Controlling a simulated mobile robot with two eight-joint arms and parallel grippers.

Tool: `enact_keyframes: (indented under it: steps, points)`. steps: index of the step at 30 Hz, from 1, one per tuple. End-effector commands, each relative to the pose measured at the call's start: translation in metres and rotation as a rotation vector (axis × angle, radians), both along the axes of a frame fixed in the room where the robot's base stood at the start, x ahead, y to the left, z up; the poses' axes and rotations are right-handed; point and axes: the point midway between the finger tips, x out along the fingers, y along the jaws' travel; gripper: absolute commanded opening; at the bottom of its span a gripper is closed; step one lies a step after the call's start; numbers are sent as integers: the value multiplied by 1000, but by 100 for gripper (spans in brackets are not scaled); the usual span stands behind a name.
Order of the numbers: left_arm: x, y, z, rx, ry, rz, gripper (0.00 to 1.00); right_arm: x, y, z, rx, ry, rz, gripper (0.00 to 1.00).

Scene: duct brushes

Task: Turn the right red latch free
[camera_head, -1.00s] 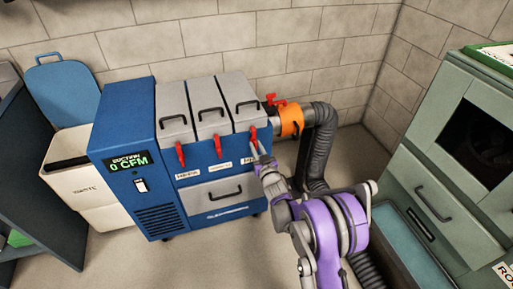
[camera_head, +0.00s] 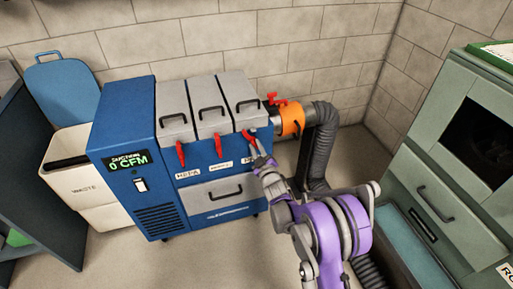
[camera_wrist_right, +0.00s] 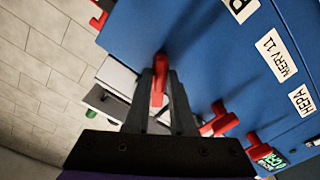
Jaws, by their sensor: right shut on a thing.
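The blue suction unit (camera_head: 170,195) has three grey lids along its front top edge. The right red latch (camera_head: 248,135) is below the right lid and stands tilted in the head view. My right gripper (camera_head: 257,148) is shut on this latch. In the right wrist view, the red latch (camera_wrist_right: 158,82) sits between the two dark fingers of the right gripper (camera_wrist_right: 160,95). The middle red latch (camera_head: 213,146) and left red latch (camera_head: 180,153) hang straight down. My left gripper is not in view.
An orange collar (camera_head: 291,121) with a red handle joins a grey hose (camera_head: 322,145) right of the unit, close to my right arm. A green cabinet (camera_head: 425,190) stands at the right. A white waste bin (camera_head: 85,175) stands at the left. Floor in front of the unit is clear.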

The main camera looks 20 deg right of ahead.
Motion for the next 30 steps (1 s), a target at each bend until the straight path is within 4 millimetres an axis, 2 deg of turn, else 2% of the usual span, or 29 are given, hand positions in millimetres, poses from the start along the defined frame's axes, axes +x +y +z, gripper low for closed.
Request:
enact_keyframes:
  steps: [18,30]
  points:
    - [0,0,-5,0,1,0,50,0,4,-4,-583,-19,1,0]
    - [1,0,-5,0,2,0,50,0,4,-7,-869,-30,0,0]
